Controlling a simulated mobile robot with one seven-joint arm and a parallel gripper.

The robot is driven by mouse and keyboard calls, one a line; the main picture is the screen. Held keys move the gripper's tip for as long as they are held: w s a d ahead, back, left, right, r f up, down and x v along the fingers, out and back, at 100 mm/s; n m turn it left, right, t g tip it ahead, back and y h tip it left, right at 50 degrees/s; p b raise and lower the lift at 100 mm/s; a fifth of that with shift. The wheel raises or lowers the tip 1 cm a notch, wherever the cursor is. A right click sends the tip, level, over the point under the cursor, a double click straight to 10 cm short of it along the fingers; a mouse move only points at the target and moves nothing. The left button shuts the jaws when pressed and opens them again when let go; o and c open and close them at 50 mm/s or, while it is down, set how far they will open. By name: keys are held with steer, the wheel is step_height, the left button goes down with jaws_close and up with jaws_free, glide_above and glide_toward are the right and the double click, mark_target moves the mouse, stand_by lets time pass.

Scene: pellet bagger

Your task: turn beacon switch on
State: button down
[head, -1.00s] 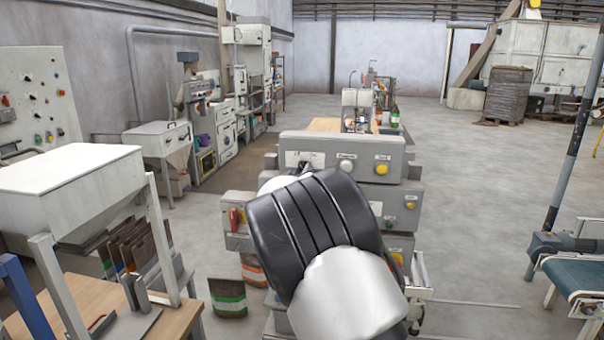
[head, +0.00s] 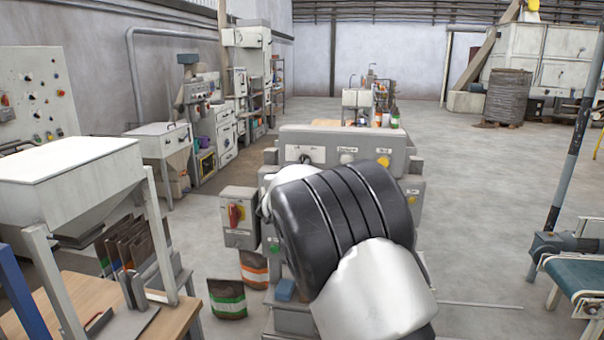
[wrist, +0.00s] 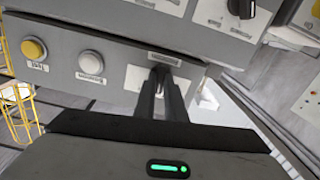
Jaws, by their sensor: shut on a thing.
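The switch (wrist: 160,71) is a small dark knob on a white plate (wrist: 138,78) on a grey control panel (wrist: 117,38), seen in the wrist view. My gripper (wrist: 163,76) is shut on the knob, its two dark fingers close together; they hide most of it, so its exact angle cannot be told. The plate's label is too small to read. In the head view the same panel (head: 325,137) stands in the middle, and my arm hides most of the gripper and lower machine.
On the panel, a white button (wrist: 91,63) and a yellow button (wrist: 34,49) sit beside the switch. Another black knob (wrist: 242,8) is on a neighbouring box. A red switch (head: 235,214) is at the left of the machine. Open floor (head: 490,170) lies to the right.

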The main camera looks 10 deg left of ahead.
steer(key=shift+f+m+b, duration=0.1)
steer(key=shift+m+b, duration=2.05)
steer(key=shift+m, duration=1.45)
steer(key=c, duration=1.8)
jaws_free()
steer(key=shift+s, duration=0.1)
steer(key=s+b, duration=0.1)
steer(key=s, duration=1.6)
steer(key=shift+s+b, duration=0.15)
steer(key=shift+b, duration=0.2)
